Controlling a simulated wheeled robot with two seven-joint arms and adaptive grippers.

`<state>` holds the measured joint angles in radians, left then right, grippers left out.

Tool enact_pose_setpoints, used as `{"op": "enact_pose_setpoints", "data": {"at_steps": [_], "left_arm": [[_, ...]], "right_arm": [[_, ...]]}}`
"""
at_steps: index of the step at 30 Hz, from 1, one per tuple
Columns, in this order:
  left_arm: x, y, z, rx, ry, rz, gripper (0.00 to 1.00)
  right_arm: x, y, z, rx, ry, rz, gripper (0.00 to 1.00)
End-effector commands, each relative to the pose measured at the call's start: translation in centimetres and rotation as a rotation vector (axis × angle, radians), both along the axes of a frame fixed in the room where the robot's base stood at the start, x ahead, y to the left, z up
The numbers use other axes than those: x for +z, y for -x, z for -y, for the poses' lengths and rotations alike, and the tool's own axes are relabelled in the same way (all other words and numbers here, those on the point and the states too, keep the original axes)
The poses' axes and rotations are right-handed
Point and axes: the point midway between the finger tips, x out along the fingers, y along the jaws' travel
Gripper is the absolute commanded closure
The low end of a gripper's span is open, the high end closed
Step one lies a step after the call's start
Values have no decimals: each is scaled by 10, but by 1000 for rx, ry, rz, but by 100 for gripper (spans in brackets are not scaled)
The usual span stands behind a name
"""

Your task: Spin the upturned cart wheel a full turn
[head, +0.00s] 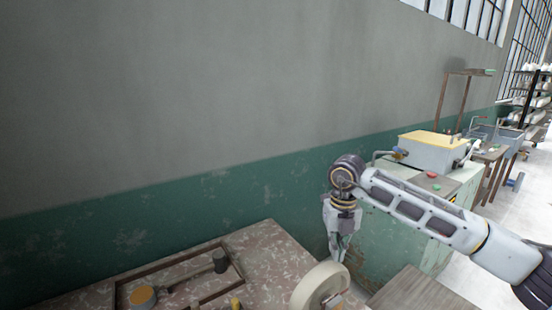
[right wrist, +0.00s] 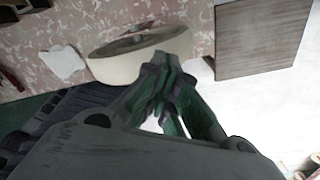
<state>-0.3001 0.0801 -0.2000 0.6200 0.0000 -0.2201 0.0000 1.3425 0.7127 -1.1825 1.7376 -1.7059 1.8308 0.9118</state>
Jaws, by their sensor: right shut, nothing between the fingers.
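The cream cart wheel (head: 312,288) stands up at the front edge of the speckled table in the head view, its lower part cut off by the frame. It also shows in the right wrist view (right wrist: 110,68), at the upper left of the fingers. My right gripper (head: 338,258) points down at the wheel's rim, with its fingers shut and empty. In the right wrist view the fingertips (right wrist: 172,70) overlap the wheel's rim; I cannot tell whether they touch it. My left gripper is not in view.
A wooden tray (head: 120,290) with a mallet (head: 220,261) and a round orange-topped pot (head: 142,296) lies on the table (head: 270,245), left of the wheel. A brown board (head: 420,292) is to the right. A green machine cabinet (head: 385,245) stands behind my right arm.

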Motion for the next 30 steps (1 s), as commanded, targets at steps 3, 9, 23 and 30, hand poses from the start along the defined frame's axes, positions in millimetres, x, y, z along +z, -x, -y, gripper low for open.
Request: {"op": "enact_pose_setpoints", "data": {"at_steps": [3, 9, 23, 30], "left_arm": [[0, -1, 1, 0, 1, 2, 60], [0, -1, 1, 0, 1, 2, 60], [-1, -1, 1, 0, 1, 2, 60], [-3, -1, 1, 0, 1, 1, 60]], "right_arm": [[0, 0, 0, 0, 0, 0, 100], [0, 0, 0, 0, 0, 0, 100], [0, 11, -17, 2, 0, 0, 100], [0, 23, -36, 2, 0, 0, 100]]}}
